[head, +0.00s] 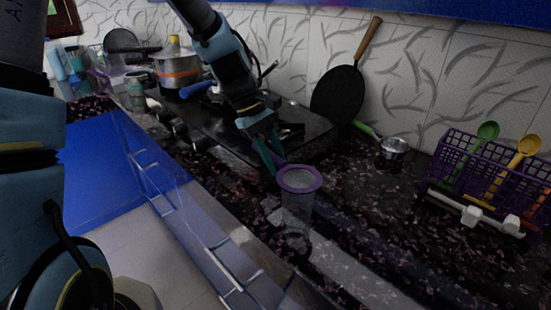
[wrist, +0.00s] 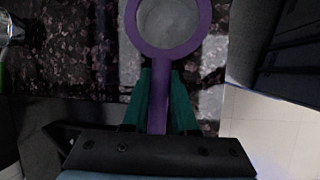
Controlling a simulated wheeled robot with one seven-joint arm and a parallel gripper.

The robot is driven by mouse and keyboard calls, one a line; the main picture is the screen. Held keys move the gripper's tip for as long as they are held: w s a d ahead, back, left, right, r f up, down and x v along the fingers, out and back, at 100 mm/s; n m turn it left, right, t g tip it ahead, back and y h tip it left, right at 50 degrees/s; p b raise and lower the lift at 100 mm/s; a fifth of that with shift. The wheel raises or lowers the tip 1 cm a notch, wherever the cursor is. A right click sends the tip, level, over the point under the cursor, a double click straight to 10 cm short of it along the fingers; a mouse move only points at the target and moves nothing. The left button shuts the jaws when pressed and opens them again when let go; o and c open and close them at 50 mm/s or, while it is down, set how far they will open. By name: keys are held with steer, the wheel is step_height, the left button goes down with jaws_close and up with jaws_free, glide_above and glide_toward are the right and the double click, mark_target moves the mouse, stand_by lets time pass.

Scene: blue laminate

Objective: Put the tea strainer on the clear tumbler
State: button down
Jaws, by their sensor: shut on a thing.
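The tea strainer (head: 299,179) has a purple rim and handle with a pale mesh. My gripper (head: 269,157) is shut on its handle and holds it out level. In the wrist view the gripper's green fingers (wrist: 160,103) pinch the purple handle, and the strainer's ring (wrist: 168,28) reaches out beyond them. The clear tumbler (head: 297,214) stands upright on the dark counter near its front edge. In the head view the strainer's ring covers the tumbler's mouth. I cannot tell whether it rests on the rim or is just above it.
A purple basket (head: 479,162) with spoons stands at the right. A black hob (head: 225,126) is at the left. The counter right of the tumbler is clear.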

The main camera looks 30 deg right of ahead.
steer(key=shift+f, duration=0.45)
steer(key=c, duration=0.6)
jaws_free()
steer(key=shift+r, duration=0.1)
steer(key=b+v, duration=0.2)
steer(key=v, duration=0.8)
steer(key=shift+w+a+r, duration=0.15)
steer(key=shift+r, duration=0.15)
stand_by(1.2)
